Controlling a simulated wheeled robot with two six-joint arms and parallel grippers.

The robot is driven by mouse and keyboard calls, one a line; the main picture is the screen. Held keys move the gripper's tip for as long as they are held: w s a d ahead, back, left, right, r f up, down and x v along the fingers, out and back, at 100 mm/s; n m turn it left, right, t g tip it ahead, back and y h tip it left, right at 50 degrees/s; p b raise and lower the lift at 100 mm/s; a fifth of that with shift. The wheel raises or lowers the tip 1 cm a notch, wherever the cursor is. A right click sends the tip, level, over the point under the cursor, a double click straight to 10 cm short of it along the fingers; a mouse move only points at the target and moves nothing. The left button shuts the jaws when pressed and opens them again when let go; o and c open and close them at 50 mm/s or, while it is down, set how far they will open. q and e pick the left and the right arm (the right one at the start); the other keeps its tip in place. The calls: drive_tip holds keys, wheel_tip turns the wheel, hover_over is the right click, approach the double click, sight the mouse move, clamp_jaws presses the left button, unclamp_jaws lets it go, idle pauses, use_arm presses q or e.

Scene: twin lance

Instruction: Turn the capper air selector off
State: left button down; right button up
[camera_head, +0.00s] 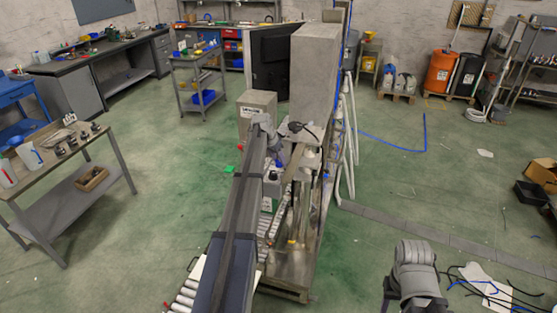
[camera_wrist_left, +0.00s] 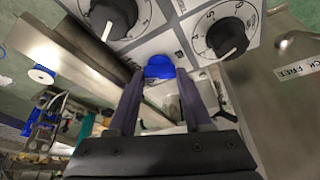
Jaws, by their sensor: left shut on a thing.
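A blue knob (camera_wrist_left: 160,67) sits on a light control panel (camera_wrist_left: 182,40) in the left wrist view. My left gripper (camera_wrist_left: 158,76) has its two fingertips on either side of the blue knob and is shut on it. Which way the knob points cannot be told. A black dial knob (camera_wrist_left: 113,18) with a white pointer is above left of it, and another black dial knob (camera_wrist_left: 227,38) is above right. In the head view my left arm reaches to the machine (camera_head: 315,70) in the middle, and the panel face is hidden there. My right gripper is out of view.
A bare metal plate with a "FREE" label (camera_wrist_left: 295,70) is right of the dials. In the head view a workbench (camera_head: 62,150) stands at left and a cart (camera_head: 200,75) behind it. Green floor (camera_head: 400,165) to the right of the machine is mostly clear.

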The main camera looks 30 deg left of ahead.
use_arm(q)
drive_tip(key=shift+m, duration=0.5)
drive_tip(key=c, duration=0.6)
unclamp_jaws()
drive_tip(key=shift+r, duration=0.1)
drive_tip(key=p+v, duration=0.7)
drive_tip(key=shift+a+r, duration=0.2)
drive_tip(key=shift+r, duration=0.05)
drive_tip(key=shift+s, duration=0.15)
